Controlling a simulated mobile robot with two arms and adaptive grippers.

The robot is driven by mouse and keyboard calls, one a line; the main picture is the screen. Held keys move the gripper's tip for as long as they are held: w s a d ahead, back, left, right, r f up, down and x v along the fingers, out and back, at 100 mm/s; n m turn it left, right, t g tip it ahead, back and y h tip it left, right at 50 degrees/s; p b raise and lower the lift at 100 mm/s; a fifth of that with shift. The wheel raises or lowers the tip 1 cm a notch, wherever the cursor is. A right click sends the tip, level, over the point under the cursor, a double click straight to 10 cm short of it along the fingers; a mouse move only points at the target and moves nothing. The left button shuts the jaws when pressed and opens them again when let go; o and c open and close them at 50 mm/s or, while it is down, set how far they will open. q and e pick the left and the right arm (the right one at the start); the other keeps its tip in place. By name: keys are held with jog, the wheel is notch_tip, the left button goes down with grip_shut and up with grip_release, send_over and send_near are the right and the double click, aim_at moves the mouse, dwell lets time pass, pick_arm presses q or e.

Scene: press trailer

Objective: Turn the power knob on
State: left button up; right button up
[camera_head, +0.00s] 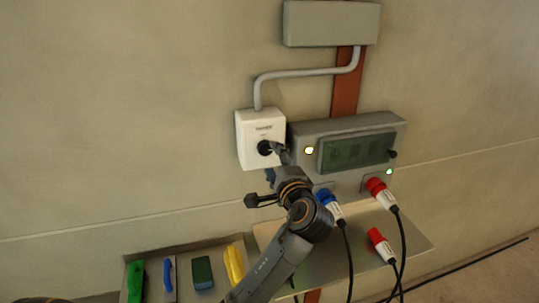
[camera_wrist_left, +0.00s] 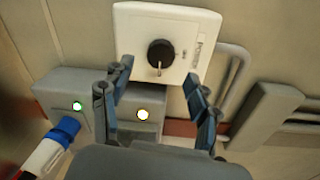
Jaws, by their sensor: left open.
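The power knob (camera_head: 264,147) is a round black dial on a white wall box (camera_head: 247,127) left of the grey display panel. In the left wrist view the knob (camera_wrist_left: 160,54) shows a pale pointer line toward the bottom of the picture. My left gripper (camera_head: 277,151) is right at the box in the head view and partly covers the knob's right side. In the left wrist view the left gripper (camera_wrist_left: 158,80) is open, its fingers spread on both sides of the knob, with nothing between them that I can see it touching. My right gripper is not in view.
The grey panel (camera_head: 298,133) has lit lamps and a dark display. A blue plug (camera_head: 327,198) and red plugs (camera_head: 377,188) with black cables hang by a shelf (camera_head: 405,238). A tray (camera_head: 188,258) with coloured tools is at lower left.

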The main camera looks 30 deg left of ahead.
pick_arm(q)
jog(key=v, duration=0.7)
jog(key=shift+s+d, duration=0.15)
jog(key=shift+s, duration=0.05)
